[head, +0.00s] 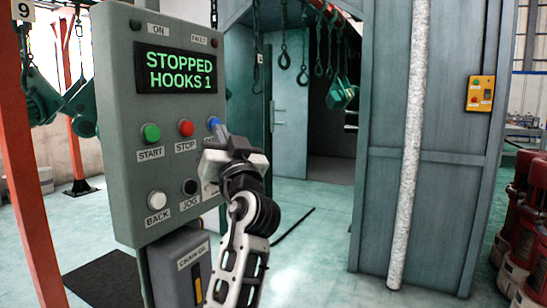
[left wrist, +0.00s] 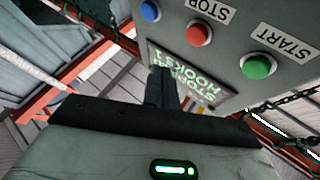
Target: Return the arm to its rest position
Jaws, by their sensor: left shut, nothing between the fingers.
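My left gripper (head: 219,132) is shut and empty in front of the grey control panel (head: 120,130), close to the blue button (head: 213,122). Whether it touches the button cannot be told. In the left wrist view my shut fingers (left wrist: 162,88) point at the panel's display, and the blue button (left wrist: 150,11) shows apart from them. The display (head: 177,70) reads "STOPPED HOOKS 1". A green START button (head: 150,133) and a red STOP button (head: 186,128) sit left of the blue one. My right gripper is not in view.
A white BACK button (head: 157,201) and a black JOG knob (head: 190,187) are lower on the panel. A chain oil box (head: 170,270) hangs below. Hooks on chains (head: 284,50) hang in the booth behind. Red machines (head: 522,235) stand at far right. The floor between is open.

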